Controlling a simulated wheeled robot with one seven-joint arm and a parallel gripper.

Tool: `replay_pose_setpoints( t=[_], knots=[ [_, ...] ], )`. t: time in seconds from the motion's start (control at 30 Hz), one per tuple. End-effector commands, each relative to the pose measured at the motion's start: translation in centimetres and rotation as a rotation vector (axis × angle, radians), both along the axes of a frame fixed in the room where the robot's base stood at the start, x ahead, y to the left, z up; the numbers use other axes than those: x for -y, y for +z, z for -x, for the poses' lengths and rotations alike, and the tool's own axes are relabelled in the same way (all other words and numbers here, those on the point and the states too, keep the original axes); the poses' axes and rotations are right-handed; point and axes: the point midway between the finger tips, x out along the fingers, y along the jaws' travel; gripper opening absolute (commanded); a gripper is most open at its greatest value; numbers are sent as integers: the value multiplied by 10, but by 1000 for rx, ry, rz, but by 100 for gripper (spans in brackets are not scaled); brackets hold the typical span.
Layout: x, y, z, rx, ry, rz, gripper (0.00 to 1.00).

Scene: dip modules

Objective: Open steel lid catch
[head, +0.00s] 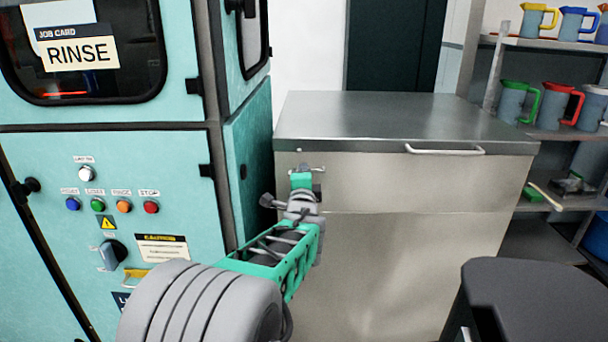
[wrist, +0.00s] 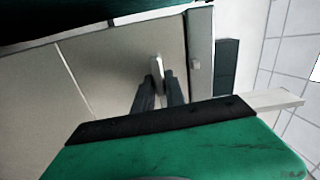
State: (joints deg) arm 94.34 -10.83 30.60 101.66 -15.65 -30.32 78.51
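The steel chest (head: 345,245) stands right of the teal machine, with its flat lid (head: 400,120) down. My gripper (head: 308,168) is at the upper left of the chest's front, just below the lid edge. In the wrist view, my gripper's two dark fingers (wrist: 159,82) point at the chest front. A small pale metal catch (wrist: 157,66) shows between and just beyond the fingertips. The gap is too small to tell whether they grip it. In the head view, my gripper mostly hides the catch.
A bar handle (head: 444,150) runs along the lid's front edge. The teal machine (head: 190,170) stands close on the left. Shelves with coloured jugs (head: 560,105) stand at the right. A dark grey surface (head: 535,290) is at the lower right.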

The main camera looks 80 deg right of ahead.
Motion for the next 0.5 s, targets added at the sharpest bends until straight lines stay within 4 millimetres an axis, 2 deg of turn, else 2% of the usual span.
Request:
replay_pose_setpoints(
  t=[0.03,0.2,0.5],
  knots=[
    [0,0,0,0,0,0,20],
    [0,1,0,0,0,2,34],
    [-4,2,0,0,1,3,35]
  ],
)
